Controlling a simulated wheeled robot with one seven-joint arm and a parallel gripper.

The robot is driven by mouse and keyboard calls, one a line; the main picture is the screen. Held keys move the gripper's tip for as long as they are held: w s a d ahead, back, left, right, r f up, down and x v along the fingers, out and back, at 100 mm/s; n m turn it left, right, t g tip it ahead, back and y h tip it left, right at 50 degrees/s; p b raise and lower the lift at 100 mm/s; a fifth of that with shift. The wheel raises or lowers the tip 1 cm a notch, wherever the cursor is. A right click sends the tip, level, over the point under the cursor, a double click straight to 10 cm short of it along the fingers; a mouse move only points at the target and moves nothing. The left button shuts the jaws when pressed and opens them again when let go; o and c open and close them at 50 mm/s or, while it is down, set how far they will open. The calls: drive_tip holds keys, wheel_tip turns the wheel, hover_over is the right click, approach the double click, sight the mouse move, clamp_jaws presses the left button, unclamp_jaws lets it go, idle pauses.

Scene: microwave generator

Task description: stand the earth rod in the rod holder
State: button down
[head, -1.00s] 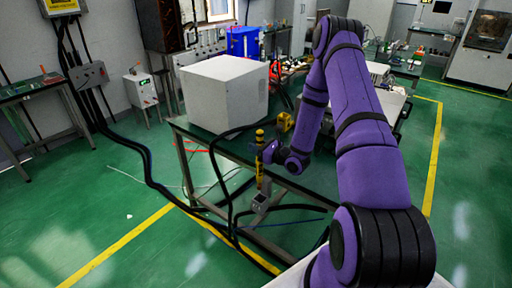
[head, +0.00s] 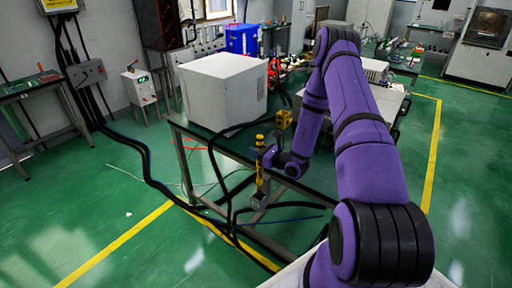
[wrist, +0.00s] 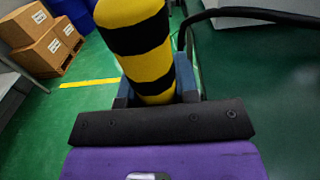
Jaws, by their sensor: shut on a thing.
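The earth rod (head: 260,142) is a yellow and black striped rod, upright near the front edge of the dark-topped table (head: 214,141). My gripper (head: 268,157) is shut around its upper part. The rod fills the top middle of the wrist view (wrist: 140,45), between the jaws, with its far end hidden.
A large white box (head: 222,90) stands at the back left of the table. A small yellow object (head: 284,119) stands behind my gripper. Black cables (head: 217,165) loop over the table's front-left edge and onto the green floor.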

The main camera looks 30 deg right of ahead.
wheel_tip(320, 180, down, 9)
idle(1.1)
drive_tip(key=shift+f, duration=0.55)
idle(0.6)
drive_tip(key=c, duration=0.8)
unclamp_jaws()
drive_tip(key=shift+s, duration=0.1)
drive_tip(key=v, duration=1)
drive_tip(key=shift+s+d+f, duration=0.1)
drive_tip(key=shift+s, duration=0.2)
